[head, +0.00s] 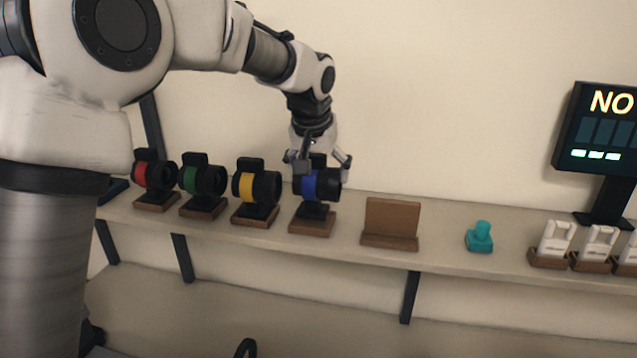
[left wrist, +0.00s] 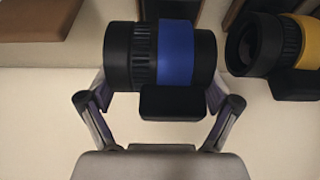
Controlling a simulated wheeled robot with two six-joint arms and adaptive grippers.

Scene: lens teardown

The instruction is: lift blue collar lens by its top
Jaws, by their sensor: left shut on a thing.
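The blue collar lens (head: 311,187) is a black barrel with a blue band, lying level at its wooden stand (head: 312,223) on the shelf. My left gripper (head: 319,164) comes down on it from above, with a finger at each end of the top. In the left wrist view the blue collar lens (left wrist: 176,52) fills the space ahead of the left gripper (left wrist: 157,100). The fingers are shut on the lens, near its black top block (left wrist: 172,103). I cannot tell whether the lens is clear of its stand. My right gripper is not in view.
Red (head: 156,174), green (head: 204,180) and yellow (head: 257,187) collar lenses stand in a row to the left. A wooden holder (head: 391,222), a teal object (head: 480,237) and white items in wooden trays (head: 557,240) are to the right. A sign (head: 602,128) reads "NO".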

